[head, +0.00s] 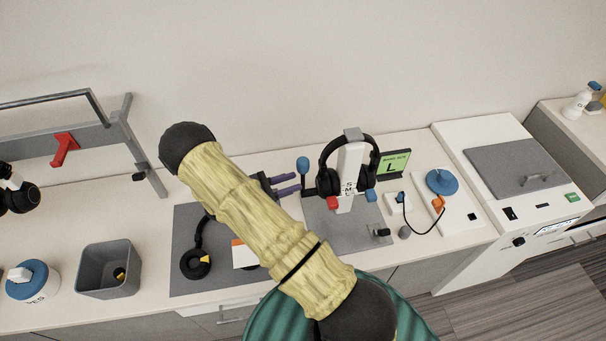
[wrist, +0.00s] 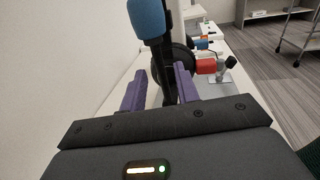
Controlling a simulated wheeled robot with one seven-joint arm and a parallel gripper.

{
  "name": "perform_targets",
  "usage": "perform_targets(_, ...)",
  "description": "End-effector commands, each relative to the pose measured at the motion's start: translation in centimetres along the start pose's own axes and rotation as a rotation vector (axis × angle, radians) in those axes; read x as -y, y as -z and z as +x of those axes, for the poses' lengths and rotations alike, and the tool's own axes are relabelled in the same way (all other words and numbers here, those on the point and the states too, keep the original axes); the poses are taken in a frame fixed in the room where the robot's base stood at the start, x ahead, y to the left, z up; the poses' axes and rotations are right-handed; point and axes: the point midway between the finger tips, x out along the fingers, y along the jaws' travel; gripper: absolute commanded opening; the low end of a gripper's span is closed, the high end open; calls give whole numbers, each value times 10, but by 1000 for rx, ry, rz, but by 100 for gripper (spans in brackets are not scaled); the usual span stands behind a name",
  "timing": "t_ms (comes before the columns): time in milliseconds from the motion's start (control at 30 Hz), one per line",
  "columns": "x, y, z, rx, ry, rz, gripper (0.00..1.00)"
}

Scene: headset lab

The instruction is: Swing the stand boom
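The headset stand has a white post (head: 350,165) with a black headset (head: 327,172) hung on it. A dark upright boom with a blue knob (head: 303,163) stands at the left of the post. My gripper (head: 296,182) is beside the boom, its purple fingers pointing right toward the stand. In the wrist view the fingers (wrist: 160,88) are open and apart, with the dark boom and blue knob (wrist: 147,18) ahead, appearing between them. I cannot tell whether the fingers touch the boom.
Another headset (head: 196,262) lies on a grey mat at left, near a grey bin (head: 108,270). A green screen marked L (head: 396,164), a blue disc (head: 442,182) and an orange-plugged cable (head: 438,203) are right of the stand. A lidded machine (head: 515,168) stands further right.

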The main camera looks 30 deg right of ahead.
Motion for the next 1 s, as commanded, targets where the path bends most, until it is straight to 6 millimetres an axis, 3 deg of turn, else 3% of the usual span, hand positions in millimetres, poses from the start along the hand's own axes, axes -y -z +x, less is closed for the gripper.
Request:
perform_targets(233, 0, -2, 36, 0, -1, -2, 31)
perform_targets(600, 0, 0, 44, 0, 0, -1, 31)
perform_targets(767, 0, 0, 44, 0, -1, -1, 2)
perform_targets(1000, 0, 0, 44, 0, 0, 0, 0)
